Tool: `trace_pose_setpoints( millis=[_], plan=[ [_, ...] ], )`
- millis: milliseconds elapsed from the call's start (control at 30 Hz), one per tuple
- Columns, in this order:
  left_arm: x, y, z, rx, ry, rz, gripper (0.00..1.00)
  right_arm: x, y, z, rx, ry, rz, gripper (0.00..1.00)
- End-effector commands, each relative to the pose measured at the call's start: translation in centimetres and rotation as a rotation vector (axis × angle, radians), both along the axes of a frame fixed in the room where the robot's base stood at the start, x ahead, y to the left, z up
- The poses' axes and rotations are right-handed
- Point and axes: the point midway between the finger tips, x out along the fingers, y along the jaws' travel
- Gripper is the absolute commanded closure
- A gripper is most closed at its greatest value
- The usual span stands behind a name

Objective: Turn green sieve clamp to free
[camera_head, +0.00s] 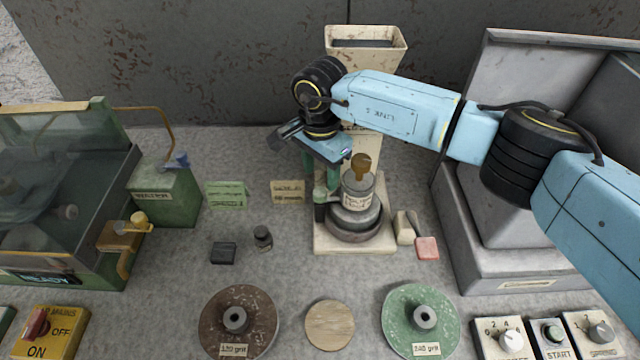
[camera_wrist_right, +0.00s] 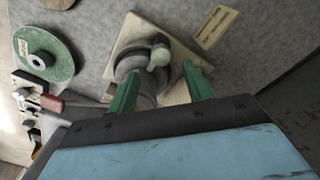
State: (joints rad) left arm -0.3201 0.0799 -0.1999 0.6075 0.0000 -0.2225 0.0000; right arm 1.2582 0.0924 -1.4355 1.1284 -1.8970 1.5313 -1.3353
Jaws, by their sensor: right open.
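The sieve stand (camera_head: 355,225) is a grey round pot on a pale square base (camera_head: 370,246), with a brass-brown knob (camera_head: 361,165) on top. The green sieve clamp (camera_head: 320,195) is at the pot's left side; in the right wrist view its pale green knob (camera_wrist_right: 160,54) shows just beyond the fingertips. My right gripper (camera_head: 320,178) points down just above the clamp, with its green fingers open. In the right wrist view the gripper (camera_wrist_right: 160,74) has its fingers spread on either side of the knob's line, with no contact visible. My left gripper is out of view.
A cream hopper (camera_head: 366,45) stands behind the sieve. A green water box (camera_head: 165,195) is at left, a grey cabinet (camera_head: 510,255) at right. Grit discs (camera_head: 238,320) and control boxes (camera_head: 500,340) line the front.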

Motion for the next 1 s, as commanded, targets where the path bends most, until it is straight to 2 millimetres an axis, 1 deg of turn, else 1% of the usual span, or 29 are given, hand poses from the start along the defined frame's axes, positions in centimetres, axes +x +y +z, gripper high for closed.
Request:
trace_pose_setpoints(
  millis=[33,100,200,300,467,700,733,767,1000],
  plan=[
    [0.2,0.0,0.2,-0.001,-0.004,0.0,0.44,-0.2,0.0,-1.1,-0.001,0.005,-0.001,0.49],
    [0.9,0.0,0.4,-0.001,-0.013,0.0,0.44,-0.1,0.1,-2.4,0.001,0.004,0.0,0.49],
    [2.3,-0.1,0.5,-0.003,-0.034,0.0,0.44,-0.1,0.1,-3.9,0.001,0.001,0.0,0.49],
    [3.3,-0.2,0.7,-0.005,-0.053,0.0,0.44,-0.1,0.1,-5.0,0.002,0.002,0.0,0.49],
    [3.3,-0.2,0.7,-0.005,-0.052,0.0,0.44,-0.1,0.1,-5.8,0.001,0.0,0.001,0.49],
    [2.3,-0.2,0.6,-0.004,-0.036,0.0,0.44,0.0,0.1,-5.9,0.001,0.0,0.001,0.49],
    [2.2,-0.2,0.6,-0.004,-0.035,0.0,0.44,0.0,0.1,-5.9,0.001,0.0,0.001,0.51],
    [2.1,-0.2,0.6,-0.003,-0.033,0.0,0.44,0.0,0.1,-5.9,0.001,0.0,0.001,0.55],
    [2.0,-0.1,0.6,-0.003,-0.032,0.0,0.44,0.0,0.0,-5.8,0.001,0.0,0.001,0.86]
  ],
)
